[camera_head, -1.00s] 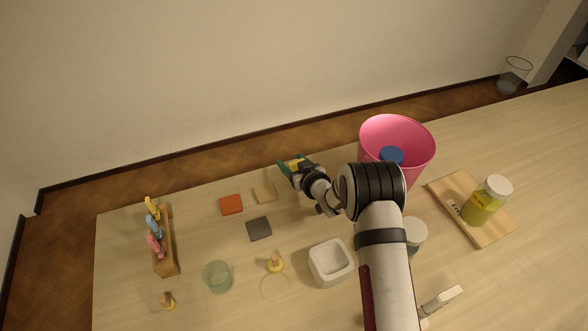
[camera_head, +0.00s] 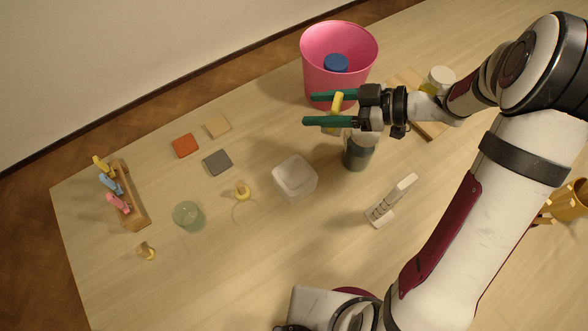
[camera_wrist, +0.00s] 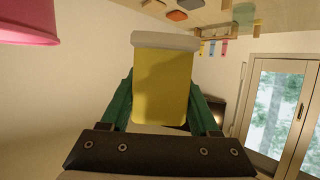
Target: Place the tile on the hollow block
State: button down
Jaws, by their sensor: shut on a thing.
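Three flat square tiles lie on the table in the head view: an orange-red tile (camera_head: 185,145), a beige tile (camera_head: 217,126) and a dark grey tile (camera_head: 218,162). The white hollow block (camera_head: 295,181) stands to their right. My gripper (camera_head: 331,108) has green fingers and is above the table, right of the tiles and above the block in the picture. It is shut on a yellow object (camera_wrist: 162,88) with a pale top edge; I cannot tell what it is. The orange-red tile also shows at the top of the wrist view (camera_wrist: 176,16).
A pink bin (camera_head: 331,85) holding a blue item stands just behind my gripper. A grey-green jar (camera_head: 358,155) is below it. A white handled object (camera_head: 388,203), a green glass (camera_head: 187,216), a wooden peg stand (camera_head: 131,208) and a board (camera_head: 433,129) also occupy the table.

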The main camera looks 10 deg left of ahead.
aim_at(327, 132)
jog(key=shift+n+g, duration=0.6)
jog(key=shift+g, duration=0.1)
jog(key=s, duration=0.1)
jog(key=s+d, duration=0.1)
jog(key=s, duration=0.3)
jog(key=shift+d+f, duration=0.15)
jog(key=shift+d, duration=0.25)
jog(key=a+f, duration=1)
jog(key=shift+a+f, duration=0.15)
jog(key=shift+a, duration=0.05)
jog(key=shift+s+f, duration=0.1)
jog(key=shift+f, duration=0.05)
jog(key=shift+c, duration=0.6)
grip_release()
